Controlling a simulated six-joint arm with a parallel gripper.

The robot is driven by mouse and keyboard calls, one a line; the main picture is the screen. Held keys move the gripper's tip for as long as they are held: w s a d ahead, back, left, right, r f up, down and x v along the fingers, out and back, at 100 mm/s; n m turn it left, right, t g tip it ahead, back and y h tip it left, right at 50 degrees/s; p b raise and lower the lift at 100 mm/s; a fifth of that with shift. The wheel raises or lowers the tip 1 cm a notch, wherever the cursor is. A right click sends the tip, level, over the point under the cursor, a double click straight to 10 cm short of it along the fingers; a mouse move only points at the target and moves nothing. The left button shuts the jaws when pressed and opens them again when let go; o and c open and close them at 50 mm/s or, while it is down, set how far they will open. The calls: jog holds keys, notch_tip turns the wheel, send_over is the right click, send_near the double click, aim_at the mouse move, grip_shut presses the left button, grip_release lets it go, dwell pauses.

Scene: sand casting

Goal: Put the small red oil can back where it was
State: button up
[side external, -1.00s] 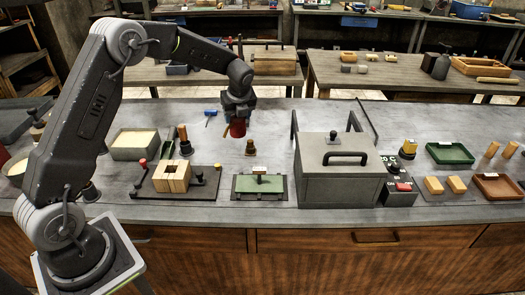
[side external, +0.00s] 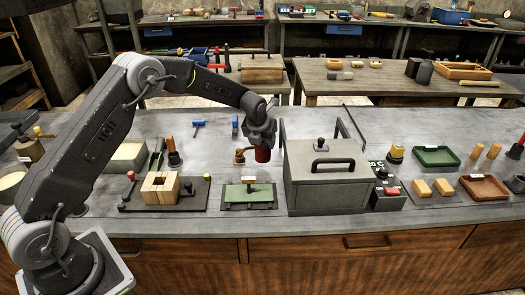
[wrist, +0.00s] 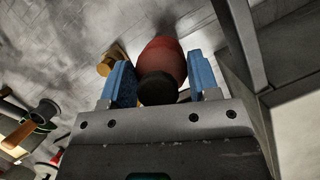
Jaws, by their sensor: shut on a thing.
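The small red oil can (side external: 262,154) is held below my gripper (side external: 262,143), close to the left side of the grey lidded box. In the wrist view the red can (wrist: 165,58) sits between the two blue fingers of my gripper (wrist: 158,66), its dark end towards the camera. I cannot tell whether the can's bottom touches the bench. A small brass piece with a dark base (side external: 239,158) stands just left of the can; it also shows in the wrist view (wrist: 107,65), beside the left finger.
The grey lidded box (side external: 322,190) stands close on the right. A green plate fixture (side external: 248,194) lies in front, and a wooden block mould (side external: 160,187) is to the left. Bare bench (side external: 215,150) shows left of the brass piece.

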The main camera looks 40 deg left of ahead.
aim_at(262, 149)
jog(key=shift+f, duration=1.6)
jog(key=shift+f, duration=0.15)
jog(key=o, duration=1.1)
jog(key=shift+o, duration=0.2)
jog(key=v, duration=1.2)
